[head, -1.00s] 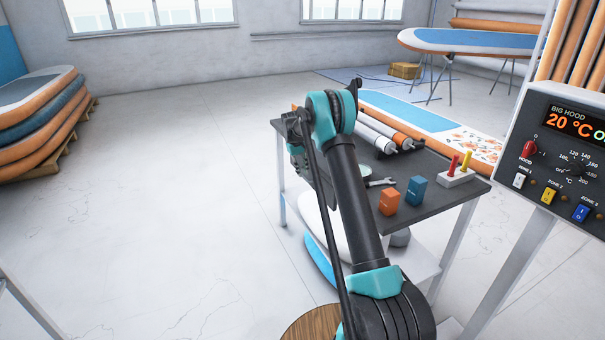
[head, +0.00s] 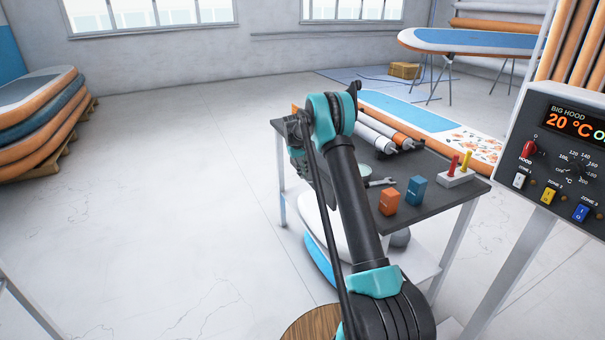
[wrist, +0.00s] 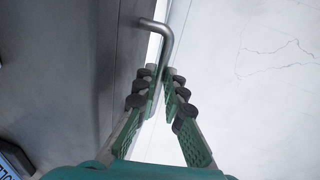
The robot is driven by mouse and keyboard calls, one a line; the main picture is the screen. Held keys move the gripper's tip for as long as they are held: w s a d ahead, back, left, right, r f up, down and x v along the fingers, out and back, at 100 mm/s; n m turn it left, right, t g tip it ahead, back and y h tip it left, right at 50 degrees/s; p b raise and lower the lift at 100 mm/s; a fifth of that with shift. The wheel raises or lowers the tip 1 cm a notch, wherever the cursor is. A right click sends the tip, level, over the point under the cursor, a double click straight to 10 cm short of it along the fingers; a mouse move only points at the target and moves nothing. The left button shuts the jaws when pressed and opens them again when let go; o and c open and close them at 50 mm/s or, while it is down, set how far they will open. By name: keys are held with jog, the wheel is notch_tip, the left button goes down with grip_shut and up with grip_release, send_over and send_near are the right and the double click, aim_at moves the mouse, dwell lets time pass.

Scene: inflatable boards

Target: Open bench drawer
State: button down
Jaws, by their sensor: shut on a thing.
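The bench (head: 448,200) has a dark grey top and pale legs and stands right of centre in the head view. A bent metal handle (wrist: 155,27) is at the top middle of the wrist view, beside a grey panel (wrist: 65,55). My gripper (wrist: 163,76) has its green-padded fingers closed on the handle's lower length, one finger on each side. In the head view my arm covers the bench's left side, and my gripper's fingertips and the drawer front are hidden. How far the drawer is open cannot be told.
On the bench are rolls (head: 376,132), a wrench (head: 381,182), an orange box (head: 389,202), a blue box (head: 416,190) and a holder with red and yellow tools (head: 455,178). A control panel (head: 560,155) stands at right. The floor left of the bench is clear.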

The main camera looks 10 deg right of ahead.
jog(key=s+a, duration=0.4)
jog(key=a, duration=0.8)
jog(key=s+a, duration=0.4)
jog(key=a, duration=0.9)
jog(key=c, duration=1.9)
grip_release()
jog(key=shift+d, duration=0.1)
jog(key=r, duration=0.4)
jog(key=a+r, duration=0.1)
jog(key=r, duration=0.3)
jog(key=a+r, duration=0.1)
jog(key=r, duration=0.2)
jog(key=shift+s+a+r, duration=0.1)
jog(key=shift+s+r, duration=0.3)
